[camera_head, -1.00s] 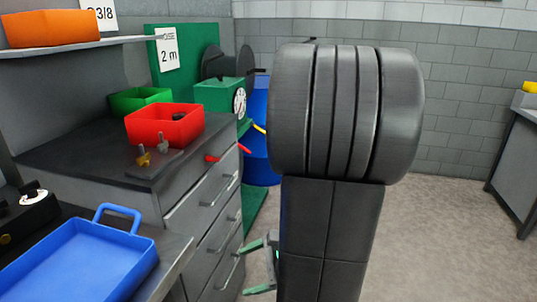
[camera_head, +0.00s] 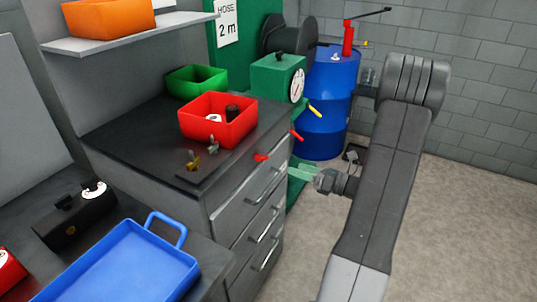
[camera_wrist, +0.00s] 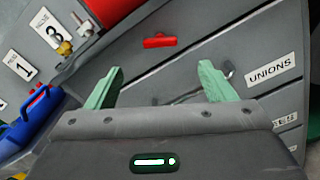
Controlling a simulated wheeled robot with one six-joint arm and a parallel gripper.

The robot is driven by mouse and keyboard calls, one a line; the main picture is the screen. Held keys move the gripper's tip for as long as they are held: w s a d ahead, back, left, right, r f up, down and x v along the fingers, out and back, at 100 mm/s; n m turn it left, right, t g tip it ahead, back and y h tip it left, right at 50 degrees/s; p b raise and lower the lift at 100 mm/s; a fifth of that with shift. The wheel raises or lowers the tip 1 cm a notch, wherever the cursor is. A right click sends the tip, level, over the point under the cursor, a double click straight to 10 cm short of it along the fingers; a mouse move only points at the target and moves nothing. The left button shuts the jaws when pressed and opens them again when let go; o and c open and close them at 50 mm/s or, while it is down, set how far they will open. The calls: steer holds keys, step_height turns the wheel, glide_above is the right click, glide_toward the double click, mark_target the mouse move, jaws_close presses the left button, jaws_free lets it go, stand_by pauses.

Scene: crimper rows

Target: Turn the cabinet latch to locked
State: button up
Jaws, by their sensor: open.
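The cabinet latch is probably the small red handle (camera_head: 261,157) at the top of the grey drawer cabinet (camera_head: 228,218), near its front corner. In the wrist view the red handle (camera_wrist: 160,41) lies roughly level across the picture, beyond the fingertips. I cannot tell from any marking whether it is locked. My gripper (camera_head: 301,172) is open and empty, to the right of the handle and in front of the drawers. In the wrist view my gripper's (camera_wrist: 160,71) green fingers are spread wide, with the handle ahead of the gap and not touched.
A red bin (camera_head: 220,125) and small brass and grey valves stand on the cabinet top. A green machine (camera_head: 276,76) with a dial and a blue drum (camera_head: 326,110) stand behind. A blue tray (camera_head: 120,268) is at front left. Floor at right is clear.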

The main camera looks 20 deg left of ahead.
mark_target(266, 158)
steer(key=a, duration=0.8)
steer(key=w+a+p, duration=0.1)
steer(key=a, duration=0.3)
steer(key=shift+a, duration=0.1)
steer(key=c, duration=1)
